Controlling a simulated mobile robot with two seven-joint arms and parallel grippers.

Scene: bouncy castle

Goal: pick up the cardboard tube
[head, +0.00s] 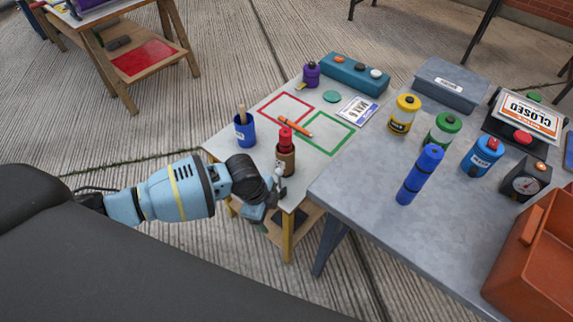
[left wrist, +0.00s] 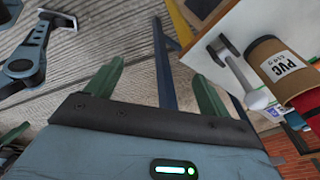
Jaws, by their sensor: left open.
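The cardboard tube (head: 285,161) stands upright near the front corner of the small white-topped table (head: 328,158), with a red object (head: 285,138) showing out of its top. In the left wrist view the brown tube (left wrist: 268,62) is at the upper right, with a white "PVC" label. My left gripper (head: 268,208) is just in front of and below the tube in the head view. In the left wrist view its two green fingers (left wrist: 157,70) are spread, with nothing between them; the tube is off to their right.
A pale rounded piece (left wrist: 256,98) sits beside the tube. A blue cup (head: 245,132) stands to its left, and an orange marker (head: 296,127) lies behind it. The grey table (head: 370,205) at right holds a blue stacked cylinder (head: 418,178) and several bottles.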

